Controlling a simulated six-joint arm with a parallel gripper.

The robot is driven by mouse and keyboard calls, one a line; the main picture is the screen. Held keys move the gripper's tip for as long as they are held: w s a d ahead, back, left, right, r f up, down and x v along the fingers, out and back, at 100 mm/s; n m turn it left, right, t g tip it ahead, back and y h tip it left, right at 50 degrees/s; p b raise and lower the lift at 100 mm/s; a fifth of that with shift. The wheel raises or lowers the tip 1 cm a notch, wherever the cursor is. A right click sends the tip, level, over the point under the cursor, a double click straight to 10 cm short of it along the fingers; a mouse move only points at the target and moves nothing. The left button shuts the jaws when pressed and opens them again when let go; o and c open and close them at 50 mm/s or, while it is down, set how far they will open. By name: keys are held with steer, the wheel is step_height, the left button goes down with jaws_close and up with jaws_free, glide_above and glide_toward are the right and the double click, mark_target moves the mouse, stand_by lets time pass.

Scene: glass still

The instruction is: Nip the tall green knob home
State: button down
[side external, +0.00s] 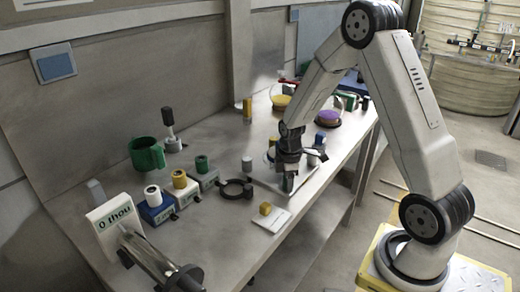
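A green knob (201,163) stands upright on a small grey block at the end of a row of labelled blocks, left of the middle of the bench. Beside it stand a yellow knob (179,180) and a white knob (153,195) on their own blocks. My gripper (289,182) points down over a pale tray (270,177), to the right of the row and well apart from the green knob. From this angle its fingers overlap, so I cannot see a gap or anything held.
A black ring (235,189) lies between the knobs and my gripper, near a grey cylinder (246,165). A white plate with a yellow cube (265,208) lies nearer the front edge. A green mug (147,154) stands behind the row. A "0 thou" device (113,222) stands at left.

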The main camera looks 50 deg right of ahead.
steer(key=shift+m, duration=2.4)
steer(key=shift+c, duration=2.4)
jaws_free()
steer(key=shift+r, duration=0.1)
steer(key=shift+r, duration=3.85)
